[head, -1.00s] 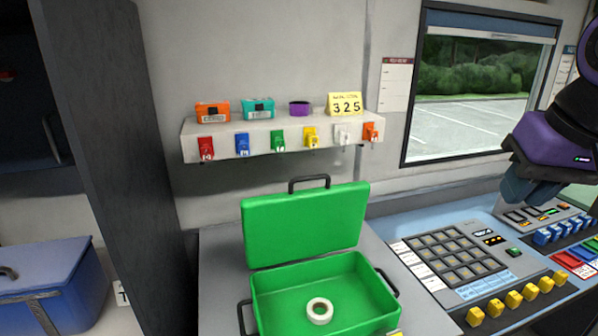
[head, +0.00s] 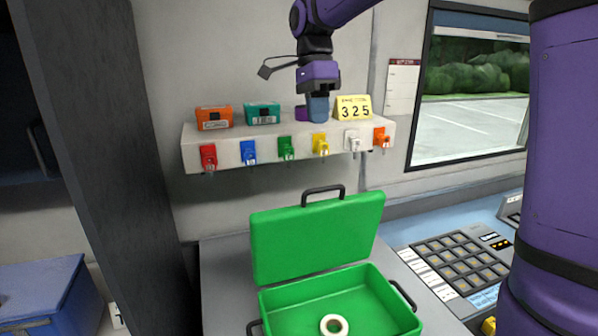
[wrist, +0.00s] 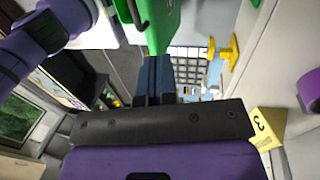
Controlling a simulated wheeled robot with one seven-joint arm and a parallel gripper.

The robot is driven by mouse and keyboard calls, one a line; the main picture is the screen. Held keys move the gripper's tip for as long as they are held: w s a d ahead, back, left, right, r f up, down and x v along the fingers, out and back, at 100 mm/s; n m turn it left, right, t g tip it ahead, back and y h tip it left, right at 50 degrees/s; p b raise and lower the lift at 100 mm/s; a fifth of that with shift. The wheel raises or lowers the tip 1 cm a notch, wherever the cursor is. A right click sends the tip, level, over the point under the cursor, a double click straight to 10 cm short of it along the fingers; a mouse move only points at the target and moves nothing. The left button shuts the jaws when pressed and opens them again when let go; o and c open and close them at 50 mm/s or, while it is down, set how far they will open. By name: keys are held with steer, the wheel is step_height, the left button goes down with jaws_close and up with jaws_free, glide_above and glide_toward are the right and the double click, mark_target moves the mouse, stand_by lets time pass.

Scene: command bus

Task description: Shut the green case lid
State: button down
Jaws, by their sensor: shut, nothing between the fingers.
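The green case (head: 395,298) sits on a grey counter, its lid (head: 318,236) standing open and leaning back, with a black handle (head: 323,192) on its top edge. A white ring-shaped roll (head: 334,325) lies inside the case. My gripper (head: 318,112) is shut and empty, pointing down in front of the shelf, above and apart from the lid. In the wrist view the shut fingertips (wrist: 156,66) show close to part of the green lid (wrist: 164,22). The case's front edge is cut off in the head view.
The wall shelf (head: 225,155) carries orange and teal boxes, a purple roll and a yellow 325 sign (head: 354,107); several coloured key tags (head: 287,148) hang along its front. A keypad console (head: 458,262) lies to the right. A dark partition (head: 105,150) stands left.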

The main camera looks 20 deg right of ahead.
steer(key=w+a, duration=0.1)
glide_above(323, 201)
steer(key=w, duration=0.2)
steer(key=shift+w+f+x, duration=0.1)
steer(key=shift+w+x, duration=0.25)
steer(key=shift+x, duration=1.5)
steer(key=shift+w+f+x, duration=0.1)
steer(key=shift+w+x, duration=0.25)
steer(key=shift+x, duration=1.5)
steer(key=shift+w+f+x, duration=0.1)
steer(key=shift+w+x, duration=0.25)
steer(key=shift+x, duration=1.5)
steer(key=shift+s+r, duration=0.1)
